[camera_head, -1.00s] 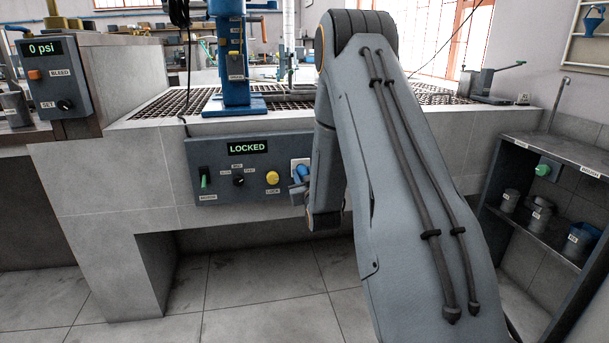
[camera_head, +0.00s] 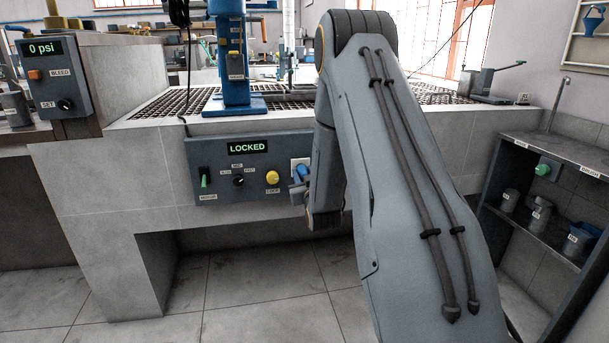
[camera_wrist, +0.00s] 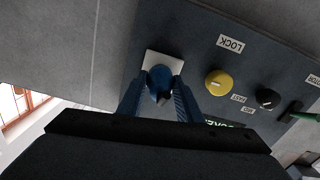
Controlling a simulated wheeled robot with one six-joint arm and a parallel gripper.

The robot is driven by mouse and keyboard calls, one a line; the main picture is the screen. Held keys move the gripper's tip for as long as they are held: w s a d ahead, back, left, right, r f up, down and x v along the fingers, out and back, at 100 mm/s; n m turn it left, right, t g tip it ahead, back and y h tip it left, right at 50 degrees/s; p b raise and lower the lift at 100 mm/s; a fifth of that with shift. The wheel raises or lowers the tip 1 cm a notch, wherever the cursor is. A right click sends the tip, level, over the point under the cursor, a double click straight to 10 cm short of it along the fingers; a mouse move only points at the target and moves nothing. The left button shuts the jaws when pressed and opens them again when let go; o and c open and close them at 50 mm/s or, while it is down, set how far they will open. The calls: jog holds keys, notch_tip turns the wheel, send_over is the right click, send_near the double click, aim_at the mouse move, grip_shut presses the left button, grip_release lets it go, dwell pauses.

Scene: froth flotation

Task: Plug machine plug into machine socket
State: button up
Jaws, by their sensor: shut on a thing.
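The blue machine plug (camera_head: 301,171) is between the fingers of my gripper (camera_head: 299,187), which is shut on it. In the wrist view the plug (camera_wrist: 160,77) lies in front of the white machine socket (camera_wrist: 164,60), with the two fingertips of my gripper (camera_wrist: 157,84) on either side close to the plate. The socket's white plate (camera_head: 297,162) also shows in the head view, at the right end of the panel. The plug and fingers hide the socket's middle, so I cannot tell how deep the plug sits. My arm hides part of this area.
A shelf (camera_head: 535,215) stands at the right. Floor below is clear.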

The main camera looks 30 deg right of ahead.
jog(key=shift+w+d, duration=0.15)
jog(key=shift+w, duration=0.4)
dwell(0.7)
jog(key=o, duration=1.1)
jog(key=shift+s, duration=0.1)
jog(key=v, duration=0.7)
jog(key=shift+s+r, duration=0.1)
jog(key=shift+s, duration=0.2)
